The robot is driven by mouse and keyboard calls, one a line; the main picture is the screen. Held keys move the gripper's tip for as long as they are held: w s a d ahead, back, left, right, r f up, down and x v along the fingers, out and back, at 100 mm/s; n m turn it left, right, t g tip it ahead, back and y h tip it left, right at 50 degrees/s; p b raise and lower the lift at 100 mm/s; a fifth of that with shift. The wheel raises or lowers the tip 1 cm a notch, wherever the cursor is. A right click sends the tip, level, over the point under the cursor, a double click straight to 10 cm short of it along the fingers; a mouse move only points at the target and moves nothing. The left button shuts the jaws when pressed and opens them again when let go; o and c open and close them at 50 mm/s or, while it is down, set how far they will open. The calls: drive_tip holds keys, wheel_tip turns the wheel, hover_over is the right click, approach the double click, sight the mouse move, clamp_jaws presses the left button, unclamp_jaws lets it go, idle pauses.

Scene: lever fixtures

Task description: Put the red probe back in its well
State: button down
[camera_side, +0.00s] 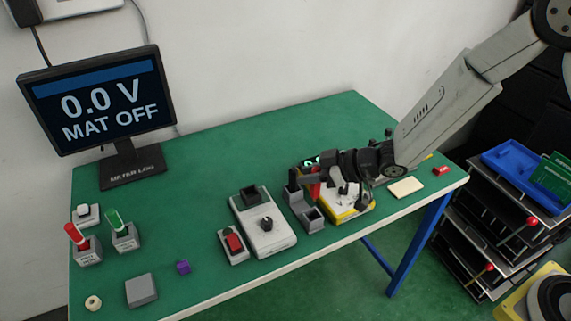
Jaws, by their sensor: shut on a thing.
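The red probe (315,188) shows as a small red upright piece at the tips of my gripper (322,172). My gripper is shut on it, close to the left side of a yellow-edged meter (353,208). A grey holder with square wells (313,219) stands just left of the meter; its front well looks empty. The probe is near the rear part of the holder. Whether its lower end is inside a well or above it, I cannot tell. My gripper and wrist hide part of the meter and its display.
A white box with a black knob (270,243) and a red switch (233,243) stand left of the holder. Red and green handles (115,222) stand in grey blocks at far left. A monitor (98,100) reads 0.0 V, MAT OFF. The green table's back middle is clear.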

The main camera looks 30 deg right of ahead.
drive_tip(key=shift+f, duration=2.25)
drive_tip(key=shift+f, duration=1.75)
drive_tip(key=shift+f, duration=0.15)
drive_tip(key=shift+c, duration=2.3)
unclamp_jaws()
drive_tip(key=shift+r, duration=0.2)
drive_tip(key=v, duration=1.2)
drive_tip(key=shift+f, duration=0.1)
